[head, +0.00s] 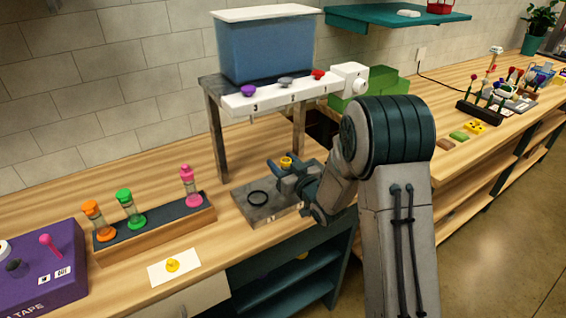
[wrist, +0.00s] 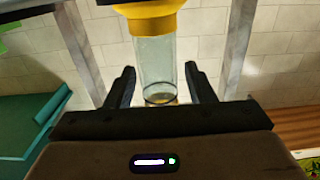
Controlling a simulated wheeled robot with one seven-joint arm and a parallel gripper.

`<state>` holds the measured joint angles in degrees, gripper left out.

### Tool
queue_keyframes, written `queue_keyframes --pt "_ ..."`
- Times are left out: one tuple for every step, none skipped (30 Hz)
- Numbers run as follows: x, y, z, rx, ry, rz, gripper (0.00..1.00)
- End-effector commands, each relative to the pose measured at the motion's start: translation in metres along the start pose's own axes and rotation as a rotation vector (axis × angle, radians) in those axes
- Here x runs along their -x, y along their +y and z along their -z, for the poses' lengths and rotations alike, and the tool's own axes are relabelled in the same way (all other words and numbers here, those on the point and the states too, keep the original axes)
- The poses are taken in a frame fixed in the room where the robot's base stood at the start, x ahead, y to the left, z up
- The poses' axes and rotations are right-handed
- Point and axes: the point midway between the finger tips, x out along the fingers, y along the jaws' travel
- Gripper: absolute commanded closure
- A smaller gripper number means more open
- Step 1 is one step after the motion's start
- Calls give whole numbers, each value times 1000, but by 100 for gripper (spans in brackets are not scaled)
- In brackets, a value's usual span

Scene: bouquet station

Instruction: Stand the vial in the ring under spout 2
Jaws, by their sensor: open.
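A clear glass vial with a yellow cap (head: 286,162) is upright at my gripper, below the row of spouts. In the wrist view the vial (wrist: 154,60) stands between the two fingers, with a gap on each side. My gripper (wrist: 160,85) is open around it; in the head view my gripper (head: 283,174) is over the grey base plate (head: 248,213). A dark ring (wrist: 160,99) shows at the vial's lower end; whether the vial is seated in it I cannot tell. The grey spout knob (head: 286,82), by the numeral 2, is above the vial.
A purple knob (head: 248,91) and a red knob (head: 318,74) flank the grey one under a blue tank (head: 265,48). An empty black ring (head: 258,198) lies left of my gripper. A wooden rack (head: 160,238) holds orange-, green- and pink-capped vials.

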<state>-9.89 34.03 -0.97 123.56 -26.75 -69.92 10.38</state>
Motion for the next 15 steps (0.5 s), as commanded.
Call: queue_keyframes --pt "0 0 8 0 0 0 51" --pt "0 0 11 0 0 0 51" --pt "0 0 14 0 0 0 51" --pt "8 1 8 0 0 -3 51" --pt "15 1 6 0 0 -3 51" --pt "25 2 5 0 0 -4 51" --pt "32 1 5 0 1 -4 51" --pt "39 1 5 0 1 -4 51" --pt "48 1 5 0 0 -3 51" --pt "55 2 5 0 1 -4 51" --pt "62 1 5 -1 1 -4 51" --pt "70 1 5 0 1 -3 51" --pt "77 1 5 0 1 -4 51" --pt "83 1 5 0 1 -4 51" --pt "90 1 6 0 2 -2 51"
